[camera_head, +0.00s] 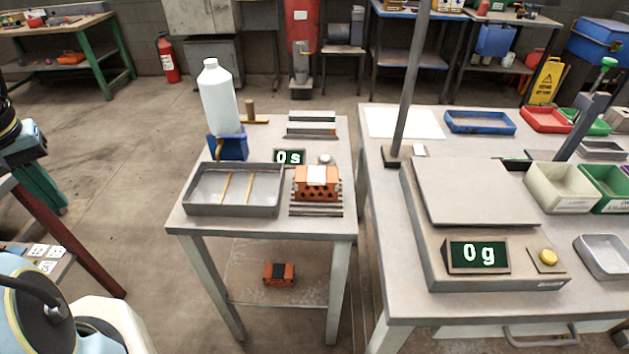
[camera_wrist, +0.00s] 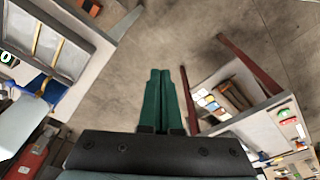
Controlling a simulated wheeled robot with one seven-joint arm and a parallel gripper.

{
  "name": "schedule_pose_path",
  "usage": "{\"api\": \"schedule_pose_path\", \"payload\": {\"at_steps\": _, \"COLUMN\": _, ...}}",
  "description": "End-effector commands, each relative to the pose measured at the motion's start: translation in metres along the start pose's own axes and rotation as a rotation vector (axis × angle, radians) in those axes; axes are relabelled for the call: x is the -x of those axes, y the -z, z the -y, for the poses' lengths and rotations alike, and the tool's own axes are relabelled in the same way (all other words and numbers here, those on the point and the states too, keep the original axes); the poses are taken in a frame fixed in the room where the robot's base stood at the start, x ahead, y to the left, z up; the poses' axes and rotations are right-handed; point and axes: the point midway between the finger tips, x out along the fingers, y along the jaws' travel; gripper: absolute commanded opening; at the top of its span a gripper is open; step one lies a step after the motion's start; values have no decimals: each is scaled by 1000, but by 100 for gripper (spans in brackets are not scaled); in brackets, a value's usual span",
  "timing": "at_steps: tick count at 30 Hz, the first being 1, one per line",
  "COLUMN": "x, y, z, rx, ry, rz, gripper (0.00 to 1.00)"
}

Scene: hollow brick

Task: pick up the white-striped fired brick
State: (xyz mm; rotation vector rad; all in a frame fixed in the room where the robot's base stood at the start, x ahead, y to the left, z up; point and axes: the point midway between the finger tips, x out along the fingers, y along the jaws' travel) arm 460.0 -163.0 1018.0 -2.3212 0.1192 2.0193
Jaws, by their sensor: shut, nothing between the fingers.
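An orange hollow brick (camera_head: 318,189) with round holes in its front and a broad white band over its top sits on a ribbed rack on the small table. A second orange brick (camera_head: 279,274) with a dark band lies on that table's lower shelf; an orange piece also shows at the top of the wrist view (camera_wrist: 91,6). My gripper (camera_wrist: 160,74) has green fingers that are shut together and empty. In the head view my gripper (camera_head: 48,206) is at the far left, well apart from both bricks.
On the small table a grey tray (camera_head: 204,207) with two wooden sticks, a white bottle (camera_head: 219,98) on a blue stand and a timer (camera_head: 289,157) surround the brick. A scale (camera_head: 478,190) and a tall post stand on the right table. Bare floor lies left of the small table.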

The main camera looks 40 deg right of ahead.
Motion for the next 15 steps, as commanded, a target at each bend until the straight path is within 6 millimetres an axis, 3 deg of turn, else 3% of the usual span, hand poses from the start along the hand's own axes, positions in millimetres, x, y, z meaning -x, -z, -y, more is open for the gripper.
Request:
{"api": "schedule_pose_path", "payload": {"at_steps": 11, "x": 0, "y": 0, "z": 0, "rx": 0, "ry": 0, "rz": 0, "gripper": 0}}
{"api": "schedule_pose_path", "payload": {"at_steps": 15, "x": -4, "y": 1, "z": -3, "rx": 6, "ry": -5, "rz": 10, "gripper": 14}}
